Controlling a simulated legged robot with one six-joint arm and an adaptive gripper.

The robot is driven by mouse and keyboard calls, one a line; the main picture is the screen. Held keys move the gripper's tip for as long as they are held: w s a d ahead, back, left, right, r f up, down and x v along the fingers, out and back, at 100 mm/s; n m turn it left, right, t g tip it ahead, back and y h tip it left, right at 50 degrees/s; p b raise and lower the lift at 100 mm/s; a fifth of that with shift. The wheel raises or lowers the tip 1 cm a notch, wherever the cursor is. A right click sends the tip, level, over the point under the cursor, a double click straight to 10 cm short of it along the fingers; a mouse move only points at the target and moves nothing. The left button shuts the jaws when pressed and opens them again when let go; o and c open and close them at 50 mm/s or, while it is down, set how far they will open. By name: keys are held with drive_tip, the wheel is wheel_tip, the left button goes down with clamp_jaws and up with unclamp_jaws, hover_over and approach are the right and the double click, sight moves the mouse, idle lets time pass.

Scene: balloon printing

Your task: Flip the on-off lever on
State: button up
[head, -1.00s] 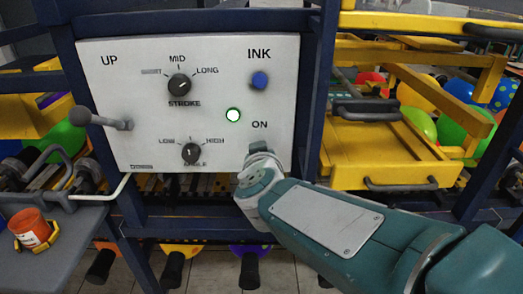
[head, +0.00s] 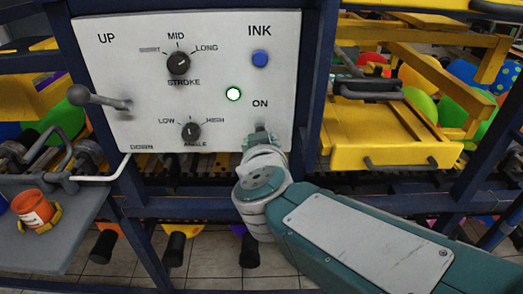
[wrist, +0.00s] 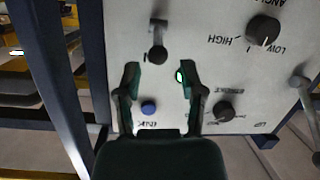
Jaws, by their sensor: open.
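The white control panel (head: 215,75) stands upright in a blue frame, with the word ON at its lower right. The on-off lever (wrist: 157,52) shows in the wrist view as a dark knob on a short stem, near the top centre. In the head view my wrist hides it. My gripper (wrist: 160,72) is open and empty. Its fingers point toward the panel, one on each side of the lever's line, and no grip on the knob shows. In the head view my gripper (head: 262,133) is mostly hidden behind the wrist, just below ON.
A lit green lamp (head: 234,94) and a blue ink button (head: 260,59) sit above the lever area. The stroke knob (head: 178,63), angle knob (head: 191,131) and up-down lever (head: 100,99) are further left. A yellow tray (head: 390,140) lies right of the panel.

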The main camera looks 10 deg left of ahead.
drive_tip(key=v, duration=0.6)
drive_tip(key=shift+f, duration=0.1)
